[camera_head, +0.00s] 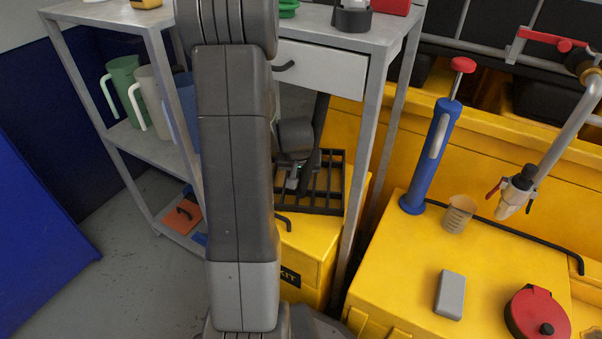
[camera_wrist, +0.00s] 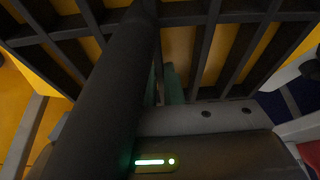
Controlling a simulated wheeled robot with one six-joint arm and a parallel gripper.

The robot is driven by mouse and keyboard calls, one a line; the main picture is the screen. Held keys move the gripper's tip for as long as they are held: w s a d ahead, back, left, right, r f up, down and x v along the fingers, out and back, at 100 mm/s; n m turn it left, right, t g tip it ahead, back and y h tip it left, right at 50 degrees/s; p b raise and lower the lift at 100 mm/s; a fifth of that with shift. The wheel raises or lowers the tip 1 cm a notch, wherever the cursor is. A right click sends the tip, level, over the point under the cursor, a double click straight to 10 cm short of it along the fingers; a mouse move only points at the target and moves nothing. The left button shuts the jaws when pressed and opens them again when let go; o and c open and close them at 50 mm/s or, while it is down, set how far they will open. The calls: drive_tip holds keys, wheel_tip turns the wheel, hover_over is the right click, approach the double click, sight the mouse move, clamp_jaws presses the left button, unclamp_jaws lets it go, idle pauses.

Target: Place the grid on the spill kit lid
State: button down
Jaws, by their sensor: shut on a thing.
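The grid (camera_head: 328,190) is a dark rack of parallel bars. In the head view it lies over the yellow lid (camera_head: 310,238) of the spill kit (camera_head: 318,285), towards its back. Whether it touches the lid cannot be told. My gripper (camera_head: 299,180) is shut on the grid at its left side. In the wrist view the grid's bars (camera_wrist: 205,45) cross the top, with yellow showing between them. The greenish fingertips of my gripper (camera_wrist: 168,82) are partly hidden by a dark round bar. My arm hides the lid's left part in the head view.
A grey metal cart (camera_head: 385,45) stands over and beside the spill kit, its leg (camera_head: 358,190) close to the grid's right. Jugs (camera_head: 125,85) stand on its shelf. A yellow cabinet (camera_head: 400,270) at right bears a blue pump (camera_head: 432,155), a beaker (camera_head: 459,214) and a red-lidded container (camera_head: 537,312).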

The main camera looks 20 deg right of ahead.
sight(300, 182)
drive_tip(key=shift+f, duration=0.2)
drive_tip(key=c, duration=1.6)
unclamp_jaws()
drive_tip(key=shift+o, duration=0.2)
drive_tip(key=shift+r, duration=0.15)
drive_tip(key=shift+r, duration=0.2)
drive_tip(key=p+v, duration=0.3)
drive_tip(key=v, duration=0.4)
drive_tip(key=shift+s+r, duration=0.1)
